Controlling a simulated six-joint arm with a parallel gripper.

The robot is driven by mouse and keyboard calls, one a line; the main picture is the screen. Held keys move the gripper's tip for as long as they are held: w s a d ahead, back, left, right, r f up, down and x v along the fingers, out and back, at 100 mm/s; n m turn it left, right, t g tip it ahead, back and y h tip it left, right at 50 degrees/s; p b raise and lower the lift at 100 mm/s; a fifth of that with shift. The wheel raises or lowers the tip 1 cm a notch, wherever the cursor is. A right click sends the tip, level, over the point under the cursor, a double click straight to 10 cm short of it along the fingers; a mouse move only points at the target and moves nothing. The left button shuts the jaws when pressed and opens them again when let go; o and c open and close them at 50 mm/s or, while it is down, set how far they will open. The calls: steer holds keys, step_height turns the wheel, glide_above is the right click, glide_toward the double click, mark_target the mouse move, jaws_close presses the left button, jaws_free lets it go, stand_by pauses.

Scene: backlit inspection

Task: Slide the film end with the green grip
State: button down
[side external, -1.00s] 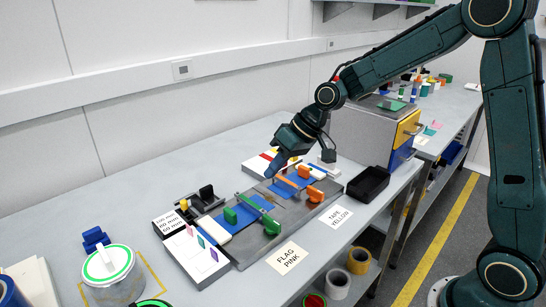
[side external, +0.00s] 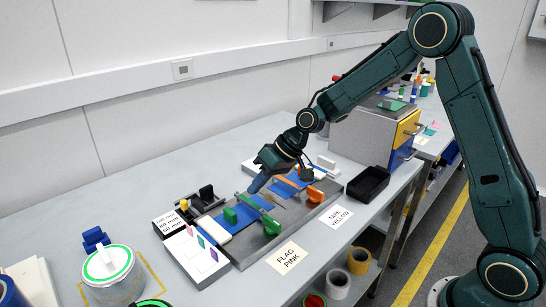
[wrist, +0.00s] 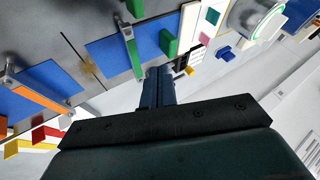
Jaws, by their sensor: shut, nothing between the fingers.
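A green block, the green grip (side external: 230,215), stands on one end of a blue film strip (side external: 217,223) on the grey board. It also shows in the wrist view (wrist: 168,42). A green-topped bar (side external: 258,202) lies across the same film, with a green knob (side external: 271,227) near its front end. My gripper (side external: 251,190) is shut and empty. Its fingertips are above the far side of the board, near the bar's far end in the picture. In the wrist view my shut fingers (wrist: 158,75) point toward the green grip, apparently apart from it.
A second blue film (side external: 283,189) has an orange bar and orange blocks (side external: 315,194) to the right. A white card rack (side external: 190,258) and black fixture (side external: 203,197) stand at left. A black tray (side external: 368,184) and grey cabinet (side external: 365,135) stand at right.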

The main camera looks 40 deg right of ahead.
mark_target(243, 217)
steer(key=shift+x, duration=3.4)
steer(key=shift+a, duration=1)
steer(key=shift+d+r, duration=0.1)
steer(key=shift+r, duration=0.05)
steer(key=v, duration=0.9)
steer(key=shift+s+d+r, duration=0.2)
steer(key=shift+r, duration=0.1)
